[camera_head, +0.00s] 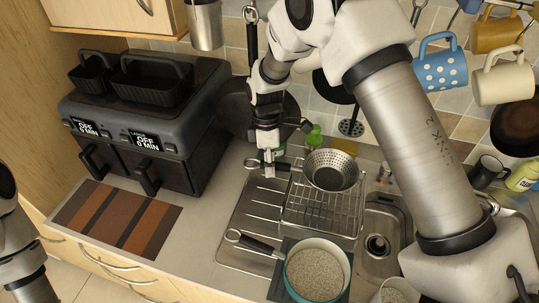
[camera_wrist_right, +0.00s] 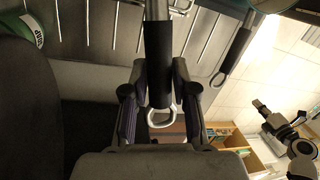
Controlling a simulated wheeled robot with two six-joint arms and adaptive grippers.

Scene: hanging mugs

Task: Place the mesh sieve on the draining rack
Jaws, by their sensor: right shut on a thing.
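The mesh sieve (camera_head: 331,170) is a round metal bowl with a black handle, over the back part of the wire draining rack (camera_head: 318,214). I cannot tell whether its bowl touches the wires. My right gripper (camera_head: 267,163) is shut on the sieve's handle, left of the bowl. In the right wrist view the black handle (camera_wrist_right: 158,62) lies between the fingers, its metal hanging loop showing below; the bowl is out of that view. Of my left arm only a part shows at the left edge of the head view; its gripper is out of sight.
A pot (camera_head: 316,272) of grainy contents stands in front of the rack, with another handled utensil (camera_head: 252,243) beside it. The sink (camera_head: 378,240) is to the right. A black air fryer (camera_head: 146,120) stands left. Mugs (camera_head: 440,70) hang at the upper right.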

